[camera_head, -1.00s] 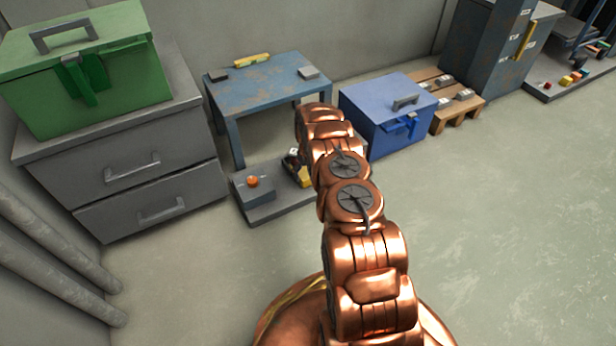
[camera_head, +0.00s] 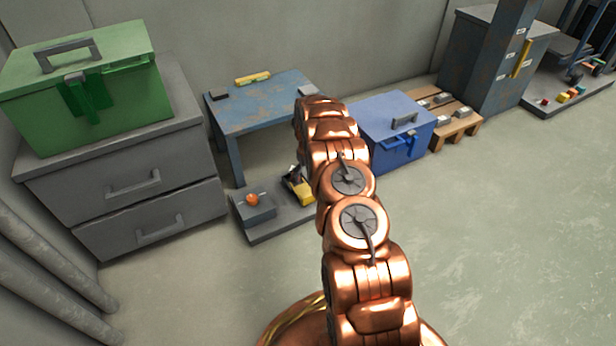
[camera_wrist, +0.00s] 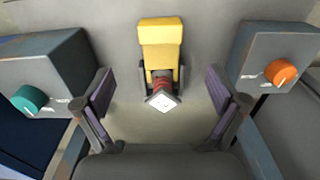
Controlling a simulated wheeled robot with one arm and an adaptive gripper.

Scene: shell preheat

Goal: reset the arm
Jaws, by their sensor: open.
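My copper arm rises through the middle of the body camera view, and its end is hidden there behind its own links. My gripper (camera_wrist: 163,108) shows in the wrist view with its two fingers wide apart and nothing between the pads. Beyond the fingers is a yellow device (camera_wrist: 161,45) with a dark red middle and a pale square end; it also shows in the body camera view (camera_head: 299,188), partly behind my arm. A grey box with an orange knob (camera_wrist: 281,72) is at the right, and one with a teal knob (camera_wrist: 29,99) is at the left.
A grey drawer cabinet (camera_head: 130,185) with a green toolbox (camera_head: 85,90) stands at the left. A blue table (camera_head: 262,105) is behind my arm. A blue box (camera_head: 400,130) and a wooden pallet (camera_head: 458,130) stand right of it. The floor at the right is clear.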

